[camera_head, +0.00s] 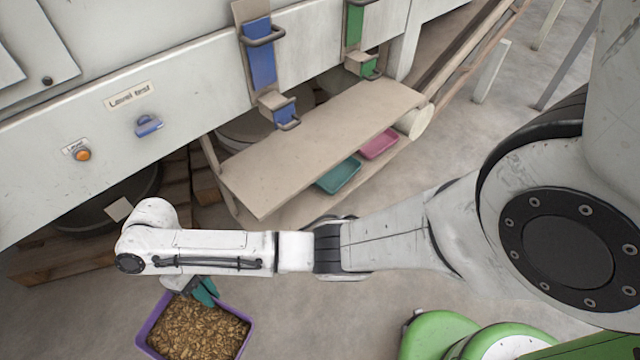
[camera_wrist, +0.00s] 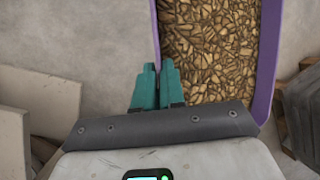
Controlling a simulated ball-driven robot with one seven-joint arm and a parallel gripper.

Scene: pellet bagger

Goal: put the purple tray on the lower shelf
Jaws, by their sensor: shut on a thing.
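The purple tray (camera_head: 151,321), full of brown pellets, is at the bottom left of the head view. It fills the upper right of the wrist view, where its purple wall (camera_wrist: 268,62) shows. My gripper (camera_head: 207,293) is shut on the tray's near rim, its teal fingers (camera_wrist: 158,88) together there in the wrist view. The tray looks roughly level; its height above the floor is hard to tell. The lower shelf (camera_head: 290,212) lies under a beige upper shelf (camera_head: 318,142), which hides much of it. A teal tray (camera_head: 338,177) and a pink tray (camera_head: 380,146) are on the lower shelf.
The white machine (camera_head: 200,85) stands behind the shelves, with a blue chute (camera_head: 259,62) and a green chute (camera_head: 355,28) above them. A wooden pallet (camera_head: 60,262) is at the left. The lower shelf's front-left stretch looks bare. Open floor lies before it.

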